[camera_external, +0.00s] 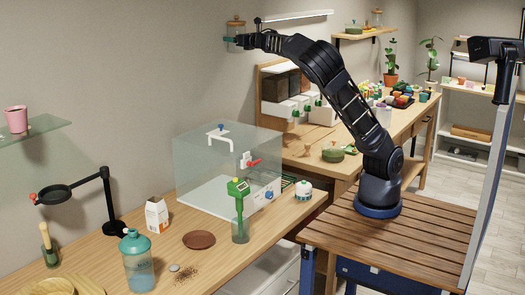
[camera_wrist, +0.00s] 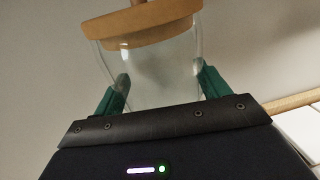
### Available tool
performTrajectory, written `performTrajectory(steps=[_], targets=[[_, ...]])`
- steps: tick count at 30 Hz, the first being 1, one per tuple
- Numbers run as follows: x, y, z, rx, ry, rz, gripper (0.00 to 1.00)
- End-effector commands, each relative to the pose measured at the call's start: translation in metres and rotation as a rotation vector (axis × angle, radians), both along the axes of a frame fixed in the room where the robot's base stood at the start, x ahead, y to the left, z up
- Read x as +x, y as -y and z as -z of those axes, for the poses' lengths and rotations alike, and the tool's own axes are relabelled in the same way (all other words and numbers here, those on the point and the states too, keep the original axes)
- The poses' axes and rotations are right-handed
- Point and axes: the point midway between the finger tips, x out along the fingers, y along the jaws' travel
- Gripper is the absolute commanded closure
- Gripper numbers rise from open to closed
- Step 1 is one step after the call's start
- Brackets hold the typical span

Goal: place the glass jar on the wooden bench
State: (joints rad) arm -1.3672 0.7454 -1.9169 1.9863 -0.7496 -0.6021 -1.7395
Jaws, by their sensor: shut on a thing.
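The glass jar (camera_external: 235,28) is clear with a wooden lid and is held high in the air at the upper left, against the wall. My gripper (camera_external: 241,39) is shut on it. In the wrist view the jar (camera_wrist: 150,62) stands between the two green fingers of my gripper (camera_wrist: 162,78), slightly tilted in the picture, its wooden lid toward the top. Its base is hidden by the gripper body. The long wooden bench (camera_external: 105,258) runs along the wall, well below the jar.
A clear case (camera_external: 225,160) stands on the bench below the jar. A bottle (camera_external: 138,262), carton (camera_external: 157,214), saucer (camera_external: 199,240) and black stand (camera_external: 108,205) occupy the near part. A slatted table (camera_external: 430,225) is at right. A wall shelf (camera_external: 365,33) holds another jar (camera_external: 376,18).

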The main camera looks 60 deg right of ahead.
Motion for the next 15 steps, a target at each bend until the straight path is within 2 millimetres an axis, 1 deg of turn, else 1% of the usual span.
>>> performTrajectory(steps=[1, 8, 12, 15], targets=[[0.0, 0.017, -0.007, -0.001, 0.001, 0.038, 0.6], [-0.008, 0.091, -0.037, 0.0, 0.003, 0.215, 0.6], [-0.018, 0.137, -0.059, -0.002, 0.003, 0.326, 0.6], [-0.027, 0.167, -0.075, -0.001, 0.003, 0.4, 0.6]])
